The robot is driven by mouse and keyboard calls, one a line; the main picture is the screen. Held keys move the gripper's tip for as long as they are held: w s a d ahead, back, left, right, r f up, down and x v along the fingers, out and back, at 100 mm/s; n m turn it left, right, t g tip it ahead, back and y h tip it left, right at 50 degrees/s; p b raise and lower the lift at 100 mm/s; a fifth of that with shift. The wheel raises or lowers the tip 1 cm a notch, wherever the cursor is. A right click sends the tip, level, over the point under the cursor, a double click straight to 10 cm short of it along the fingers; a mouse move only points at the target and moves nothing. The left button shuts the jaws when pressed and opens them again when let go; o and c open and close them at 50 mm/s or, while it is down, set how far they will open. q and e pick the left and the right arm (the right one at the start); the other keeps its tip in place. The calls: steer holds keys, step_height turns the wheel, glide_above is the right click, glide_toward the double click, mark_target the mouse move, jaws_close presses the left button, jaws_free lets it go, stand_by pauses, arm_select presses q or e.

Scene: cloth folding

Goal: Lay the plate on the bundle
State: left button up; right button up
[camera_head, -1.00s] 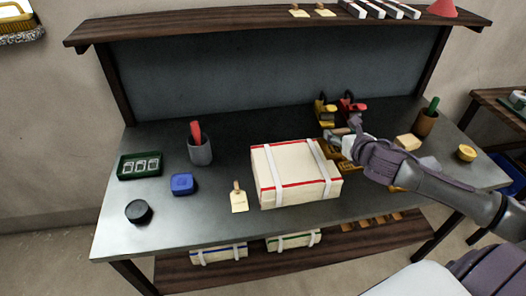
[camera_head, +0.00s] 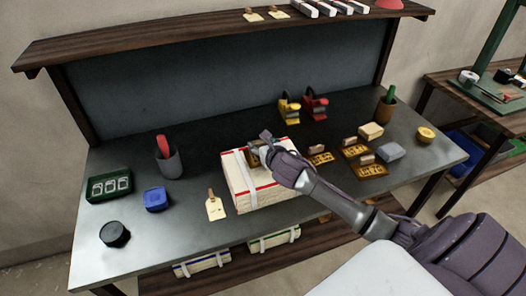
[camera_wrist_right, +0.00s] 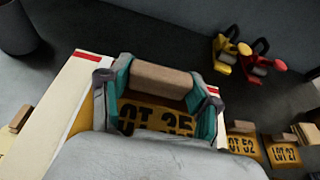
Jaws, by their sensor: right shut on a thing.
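The bundle (camera_head: 240,196) is a cream block with red edge lines and white straps, lying on the workbench. My right gripper (camera_head: 264,148) is over the top of the bundle. In the right wrist view, my right gripper (camera_wrist_right: 158,88) is shut on the wooden grip of a yellow plate (camera_wrist_right: 150,118) with black lettering that seems to read LOT 35. The plate is over the bundle's top; I cannot tell whether it touches it. Other yellow plates, LOT 52 (camera_wrist_right: 243,148) and LOT 27 (camera_wrist_right: 285,155), lie to the right. My left gripper is out of view.
A yellow tool (camera_head: 289,108) and a red tool (camera_head: 316,105) stand behind. A grey cup (camera_head: 169,162), blue box (camera_head: 156,199), green tray (camera_head: 108,186) and paper tag (camera_head: 214,206) are on the left. A grey block (camera_head: 390,151) lies right. Bare bench shows at front left.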

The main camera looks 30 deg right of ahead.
steer(key=shift+f, duration=1.75)
steer(key=o, duration=1.4)
steer(key=shift+o, duration=0.2)
steer(key=shift+r, duration=0.1)
steer(key=v, duration=1.2)
steer(key=shift+s, duration=0.1)
